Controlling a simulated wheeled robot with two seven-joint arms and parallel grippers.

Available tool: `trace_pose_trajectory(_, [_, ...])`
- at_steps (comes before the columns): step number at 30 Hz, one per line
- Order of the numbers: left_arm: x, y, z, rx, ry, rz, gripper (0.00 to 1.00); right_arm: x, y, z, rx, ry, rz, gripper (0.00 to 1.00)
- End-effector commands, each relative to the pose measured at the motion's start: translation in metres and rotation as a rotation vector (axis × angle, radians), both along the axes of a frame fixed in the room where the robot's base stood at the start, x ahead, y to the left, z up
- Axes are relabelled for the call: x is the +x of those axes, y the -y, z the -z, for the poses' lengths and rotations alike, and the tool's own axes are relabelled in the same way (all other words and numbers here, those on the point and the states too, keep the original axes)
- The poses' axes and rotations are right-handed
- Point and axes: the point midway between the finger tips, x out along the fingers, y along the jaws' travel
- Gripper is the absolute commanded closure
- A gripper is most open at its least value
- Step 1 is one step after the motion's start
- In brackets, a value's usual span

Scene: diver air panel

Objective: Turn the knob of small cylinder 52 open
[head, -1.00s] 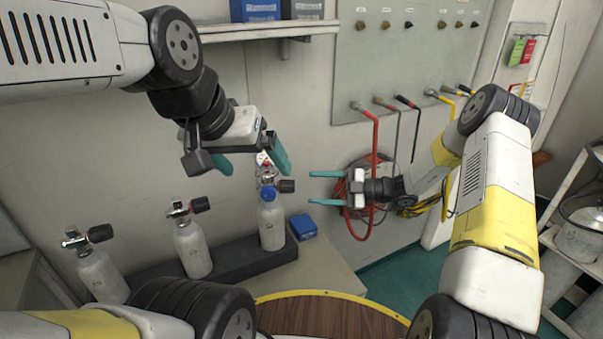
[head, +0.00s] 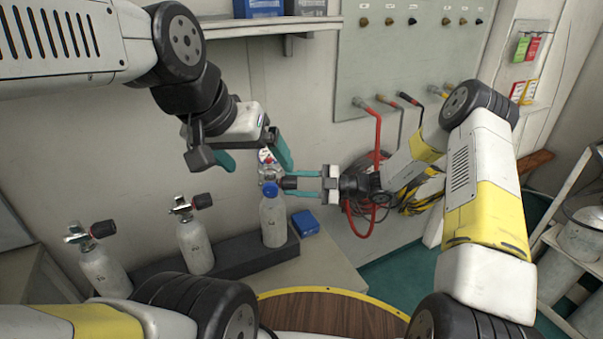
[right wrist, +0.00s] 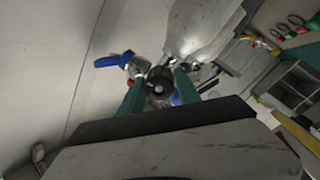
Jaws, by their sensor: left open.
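Three small grey cylinders with black side knobs stand in a row: left (head: 104,268), middle (head: 195,247) and right (head: 272,222). Their numbers are too small to read.
The cylinders stand along a dark block (head: 240,259) against the wall. A small blue box (head: 305,223) lies right of the right cylinder. A hose panel (head: 405,60) hangs behind my right arm, with a red hose (head: 377,135). A shelf (head: 265,29) is above.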

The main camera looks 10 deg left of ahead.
Motion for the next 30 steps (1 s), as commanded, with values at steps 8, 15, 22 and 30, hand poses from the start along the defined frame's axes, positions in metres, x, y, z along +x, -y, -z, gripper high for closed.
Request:
trace_pose_trajectory(8, [0.0000, 0.0000, 0.0000, 0.000, 0.000, 0.000, 0.09, 0.0001, 0.0003, -0.0001, 0.000, 0.001, 0.000, 1.00])
trace_pose_trajectory(15, [0.0000, 0.0000, 0.0000, 0.000, 0.000, 0.000, 0.09, 0.0002, 0.0004, 0.0000, 0.005, 0.042, 0.000, 1.00])
trace_pose_trajectory(22, [0.0000, 0.0000, 0.0000, 0.000, 0.000, 0.000, 0.09, 0.0001, 0.0001, 0.0003, 0.022, 0.173, 0.000, 1.00])
trace_pose_trajectory(30, [0.0000, 0.0000, 0.0000, 0.000, 0.000, 0.000, 0.09, 0.0006, 0.0001, 0.0003, 0.050, 0.418, 0.000, 1.00])
